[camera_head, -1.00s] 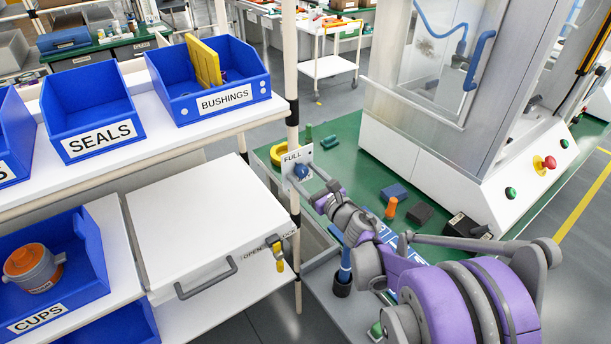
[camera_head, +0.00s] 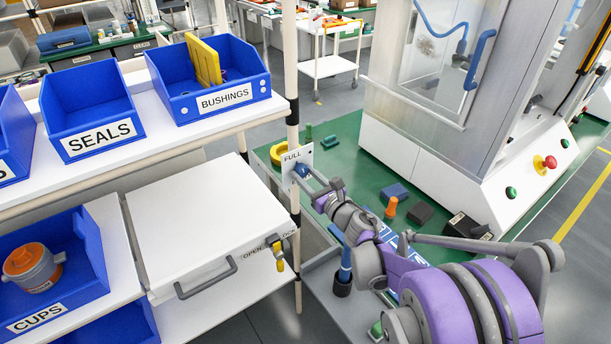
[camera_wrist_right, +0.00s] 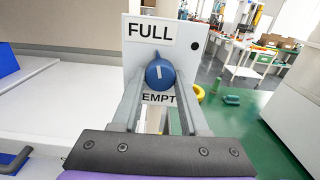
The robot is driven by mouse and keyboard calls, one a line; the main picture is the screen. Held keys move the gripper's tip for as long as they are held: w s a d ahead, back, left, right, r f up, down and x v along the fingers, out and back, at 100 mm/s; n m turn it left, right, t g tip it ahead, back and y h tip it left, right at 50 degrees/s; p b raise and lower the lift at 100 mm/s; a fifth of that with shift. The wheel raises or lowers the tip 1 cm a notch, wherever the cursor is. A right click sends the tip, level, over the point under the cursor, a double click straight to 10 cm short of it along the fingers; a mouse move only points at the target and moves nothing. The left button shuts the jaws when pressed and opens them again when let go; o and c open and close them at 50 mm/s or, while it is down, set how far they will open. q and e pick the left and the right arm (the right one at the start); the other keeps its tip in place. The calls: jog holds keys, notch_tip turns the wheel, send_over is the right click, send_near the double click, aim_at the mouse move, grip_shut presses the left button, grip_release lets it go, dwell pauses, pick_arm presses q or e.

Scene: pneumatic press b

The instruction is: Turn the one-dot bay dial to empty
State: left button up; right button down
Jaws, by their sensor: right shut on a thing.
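The blue bay dial (camera_wrist_right: 160,74) sits on a white plate (camera_wrist_right: 135,58) on the shelf post. The plate has one black dot at its upper right. FULL is printed above the dial and EMPTY, partly covered, below it. The dial's short white mark stands nearly upright. In the head view the dial (camera_head: 302,170) is partly hidden by my right gripper (camera_head: 306,174). In the wrist view the gripper's two fingers (camera_wrist_right: 160,88) are shut on the dial, one on each side. My left gripper is not in view.
Blue bins marked SEALS (camera_head: 96,138) and BUSHINGS (camera_head: 222,101) stand on the shelf left of the post. A white lidded box (camera_head: 205,221) with an OPEN/LOCK latch is below. The press (camera_head: 430,150) stands at the right on a green surface.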

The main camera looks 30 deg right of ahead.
jog(key=m+b, duration=0.1)
jog(key=m, duration=0.4)
jog(key=shift+a, duration=0.1)
jog(key=m, duration=0.4)
jog(key=shift+m+b, duration=0.3)
jog(key=shift+b, duration=0.1)
jog(key=m, duration=0.4)
jog(key=shift+a+m+b, duration=0.1)
jog(key=shift+m+b, duration=0.2)
jog(key=m, duration=0.4)
jog(key=shift+r+m+b, duration=0.1)
jog(key=shift+m+b, duration=0.2)
jog(key=m, duration=0.4)
jog(key=m+b, duration=0.1)
jog(key=m, duration=0.4)
jog(key=shift+r, duration=0.15)
jog(key=m, duration=0.4)
jog(key=shift+m, duration=0.3)
jog(key=shift+d+m+b, duration=0.2)
jog(key=shift+m+b, duration=0.2)
jog(key=shift+m, duration=1.8)
